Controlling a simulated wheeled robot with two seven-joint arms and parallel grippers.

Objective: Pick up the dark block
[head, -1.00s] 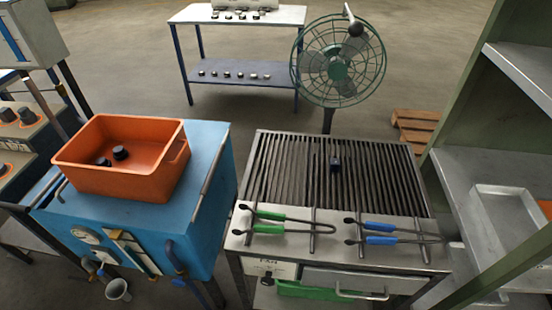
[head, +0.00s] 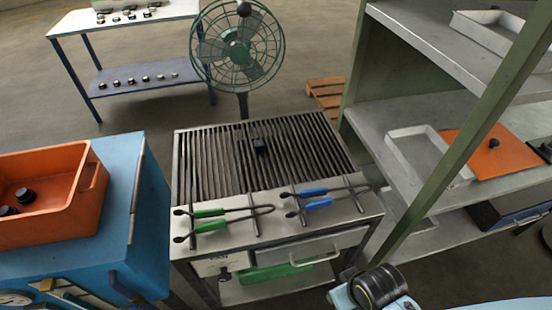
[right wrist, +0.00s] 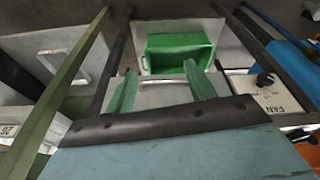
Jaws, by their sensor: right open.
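A small dark block (head: 259,146) sits on the slatted grate (head: 215,158) of the metal cooling table in the head view, with nothing touching it but the grate. My right gripper (right wrist: 160,70) shows in the right wrist view with its two green fingers apart and nothing between them. It faces the front of the table, where a green drawer bin (right wrist: 178,54) shows, and the dark block is not in that view. Part of my right arm is at the bottom right of the head view. My left gripper is not in view.
Green-handled tongs (head: 208,226) and blue-handled tongs (head: 318,204) lie on the table's front ledge. An orange bin (head: 60,210) with dark pieces stands on a blue cabinet at left. A fan (head: 238,45) stands behind the grate. Green-framed shelves (head: 410,112) rise at right.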

